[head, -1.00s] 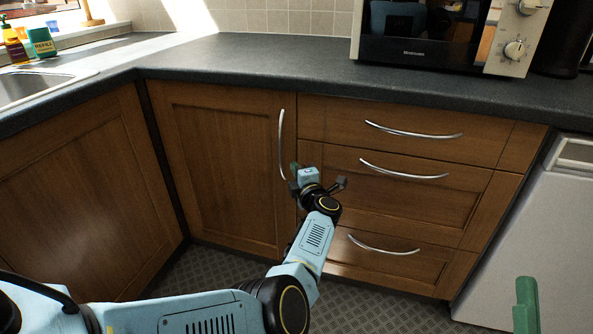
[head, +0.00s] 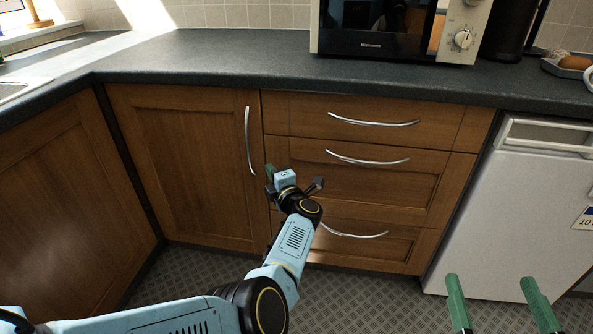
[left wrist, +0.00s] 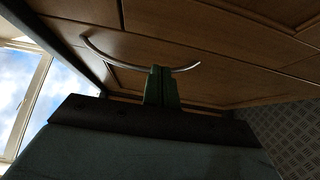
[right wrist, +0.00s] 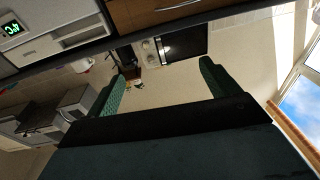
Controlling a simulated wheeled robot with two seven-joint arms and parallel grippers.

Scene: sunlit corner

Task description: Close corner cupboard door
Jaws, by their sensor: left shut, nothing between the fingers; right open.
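The corner cupboard door (head: 185,170) is a brown wooden panel left of the drawers, and it looks flush with the drawer fronts. Its curved vertical metal handle (head: 249,140) is on its right edge. My left gripper (head: 269,170) is shut and empty, just right of the handle's lower end, near the seam between door and drawers. In the left wrist view its green fingers (left wrist: 161,70) overlap the handle (left wrist: 110,56); I cannot tell whether they touch. My right gripper (head: 491,281) is open and empty, at the lower right before the white appliance.
Several drawers (head: 372,185) with curved handles are right of the door. A dark worktop (head: 230,65) runs above, with a microwave (head: 385,30) on it. A white appliance (head: 505,215) stands at the right. The patterned floor (head: 350,300) in front looks clear.

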